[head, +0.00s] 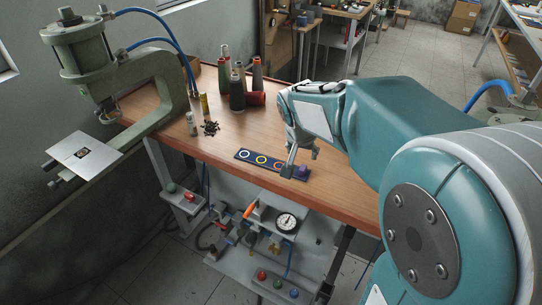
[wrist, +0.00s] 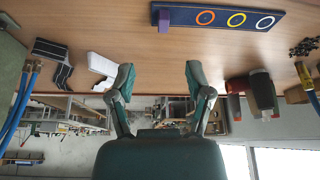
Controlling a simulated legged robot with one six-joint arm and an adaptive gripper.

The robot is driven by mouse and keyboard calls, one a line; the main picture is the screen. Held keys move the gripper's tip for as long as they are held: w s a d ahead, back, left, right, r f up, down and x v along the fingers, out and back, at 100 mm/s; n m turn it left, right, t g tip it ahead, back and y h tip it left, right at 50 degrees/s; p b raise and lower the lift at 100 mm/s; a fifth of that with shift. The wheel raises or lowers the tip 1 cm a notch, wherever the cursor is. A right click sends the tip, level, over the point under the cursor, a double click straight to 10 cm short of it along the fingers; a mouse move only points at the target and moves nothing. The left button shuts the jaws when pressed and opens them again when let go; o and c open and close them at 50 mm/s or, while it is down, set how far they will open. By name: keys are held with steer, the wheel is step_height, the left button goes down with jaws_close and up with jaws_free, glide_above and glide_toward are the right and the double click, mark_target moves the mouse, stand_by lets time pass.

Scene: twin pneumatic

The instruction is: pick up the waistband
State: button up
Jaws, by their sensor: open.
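Nothing in view can be clearly told to be the waistband. A small purple piece (head: 303,171) stands at the right end of a dark blue board with printed rings (head: 243,155). In the wrist view, the purple piece (wrist: 163,21) is at the board's left end, and the board (wrist: 181,16) is along the top. A dark folded piece with light stripes (wrist: 52,61) and a white piece (wrist: 101,66) lie left of my fingers there. My gripper (head: 301,163) is over the bench by the board. In the wrist view, my gripper (wrist: 159,76) is open with nothing between its fingers.
The wooden bench (head: 222,142) carries several thread cones (head: 237,95), small bottles (head: 204,104) and a pile of small black bits (head: 211,128). A green press (head: 165,85) stands at the left. A gauge (head: 287,221) and valves are below the front edge. Bare wood lies behind the board.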

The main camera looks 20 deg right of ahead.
mark_target(303, 168)
steer(key=shift+m+g, duration=0.3)
steer(key=shift+m, duration=0.3)
steer(key=w+f, duration=0.1)
steer(key=f, duration=0.1)
steer(key=w+d+f, duration=0.1)
steer(key=w+f, duration=0.1)
steer(key=f, duration=0.1)
steer(key=w+d+f, duration=0.1)
steer(key=w+f, duration=0.1)
steer(key=shift+d+f, duration=0.2)
steer(key=shift+f, duration=0.2)
steer(key=shift+s+x, duration=0.2)
steer(key=shift+x, duration=2.55)
steer(key=shift+f, duration=0.1)
jaws_close()
